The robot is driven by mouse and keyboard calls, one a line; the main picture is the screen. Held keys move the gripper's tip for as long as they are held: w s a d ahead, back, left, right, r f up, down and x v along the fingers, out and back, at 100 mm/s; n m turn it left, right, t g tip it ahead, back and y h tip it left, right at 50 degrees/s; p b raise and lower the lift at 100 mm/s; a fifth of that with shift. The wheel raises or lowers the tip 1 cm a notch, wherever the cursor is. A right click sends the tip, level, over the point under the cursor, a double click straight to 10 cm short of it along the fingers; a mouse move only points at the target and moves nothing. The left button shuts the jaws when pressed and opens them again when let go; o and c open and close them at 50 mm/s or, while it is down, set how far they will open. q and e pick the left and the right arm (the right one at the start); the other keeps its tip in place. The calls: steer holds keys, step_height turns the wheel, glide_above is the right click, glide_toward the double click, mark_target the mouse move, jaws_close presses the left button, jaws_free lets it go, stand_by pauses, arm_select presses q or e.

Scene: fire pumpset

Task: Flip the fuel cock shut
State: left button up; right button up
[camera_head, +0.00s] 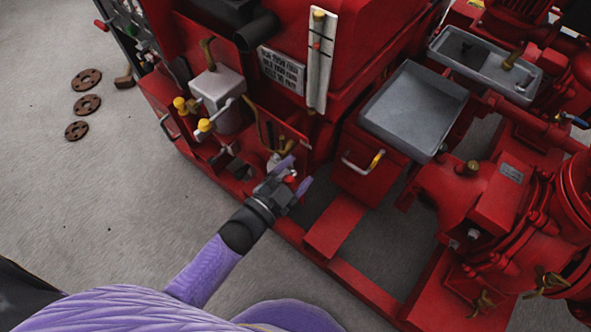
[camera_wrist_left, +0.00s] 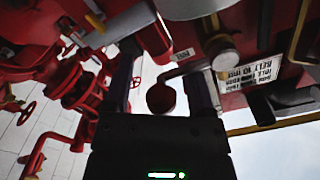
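The fuel cock appears to be the small fitting with a red round-ended handle (camera_head: 291,178) low on the front of the red pumpset. In the left wrist view the red handle end (camera_wrist_left: 160,99) hangs from a short bent arm. My left gripper (camera_head: 292,177) is open at the handle, with a finger on either side. In the left wrist view there are gaps between the handle end and both fingers of my left gripper (camera_wrist_left: 164,88). The cock's body is partly hidden behind the gripper. My right gripper is not in view.
A grey filter housing (camera_head: 217,88) with yellow knobs stands up-left of the gripper. A red drawer (camera_head: 366,165) with a handle and a grey tray (camera_head: 413,105) are to the right. The red base frame (camera_head: 335,228) runs below. Rusty flanges (camera_head: 86,80) lie on open floor.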

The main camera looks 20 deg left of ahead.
arm_select(q)
steer(key=shift+a, duration=0.1)
steer(key=p+v, duration=0.3)
steer(key=v, duration=0.7)
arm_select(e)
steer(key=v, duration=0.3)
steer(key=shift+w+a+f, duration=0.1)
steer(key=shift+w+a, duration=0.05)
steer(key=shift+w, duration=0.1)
